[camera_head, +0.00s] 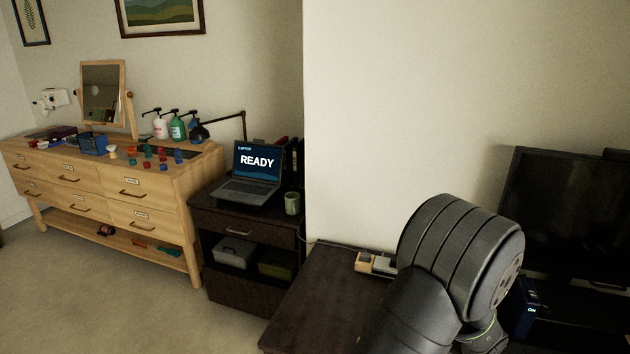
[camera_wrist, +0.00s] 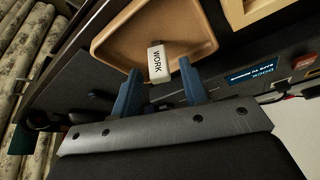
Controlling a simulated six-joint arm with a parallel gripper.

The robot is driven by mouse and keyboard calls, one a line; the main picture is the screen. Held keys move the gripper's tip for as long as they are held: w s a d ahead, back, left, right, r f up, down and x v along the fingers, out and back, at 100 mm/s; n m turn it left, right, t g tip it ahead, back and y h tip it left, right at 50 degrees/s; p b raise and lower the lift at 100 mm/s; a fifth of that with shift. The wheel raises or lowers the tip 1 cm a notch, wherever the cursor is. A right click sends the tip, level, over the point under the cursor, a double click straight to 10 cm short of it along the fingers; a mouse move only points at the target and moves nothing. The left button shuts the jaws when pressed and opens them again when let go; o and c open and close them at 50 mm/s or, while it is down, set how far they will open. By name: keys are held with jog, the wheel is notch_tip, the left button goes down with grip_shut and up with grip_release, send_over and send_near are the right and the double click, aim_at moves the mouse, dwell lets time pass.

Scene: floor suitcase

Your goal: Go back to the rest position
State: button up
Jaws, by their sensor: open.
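My gripper (camera_wrist: 160,82) shows in the wrist view with its two blue fingers spread apart and nothing gripped. A white block marked "WORK" (camera_wrist: 158,62) lies by the inner edge of a tan tray (camera_wrist: 185,28), just beyond the fingertips and between them in the picture. I cannot tell how far the fingers are from it. In the head view my arm fills the lower right and hides my gripper.
A dark board (camera_wrist: 250,76) with a "DOCK" label and a wooden box (camera_wrist: 250,12) are near the tray.

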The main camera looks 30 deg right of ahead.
jog(key=shift+r, duration=0.25)
jog(key=v, duration=1.2)
jog(key=x, duration=1.2)
jog(key=shift+f, duration=0.35)
jog(key=r, duration=0.5)
jog(key=shift+s, duration=0.2)
jog(key=s+a+r, duration=0.3)
jog(key=s+r, duration=0.4)
jog(key=s, duration=0.4)
jog(key=w+d+f+n, duration=0.1)
jog(key=w+d+n, duration=0.1)
jog(key=w, duration=1.4)
jog(key=w+d+f+n+t+y, duration=0.1)
jog(key=w+d+n, duration=0.1)
jog(key=w, duration=1.4)
jog(key=shift+w+d+n, duration=0.15)
jog(key=shift+d+n, duration=0.15)
jog(key=shift+d, duration=0.35)
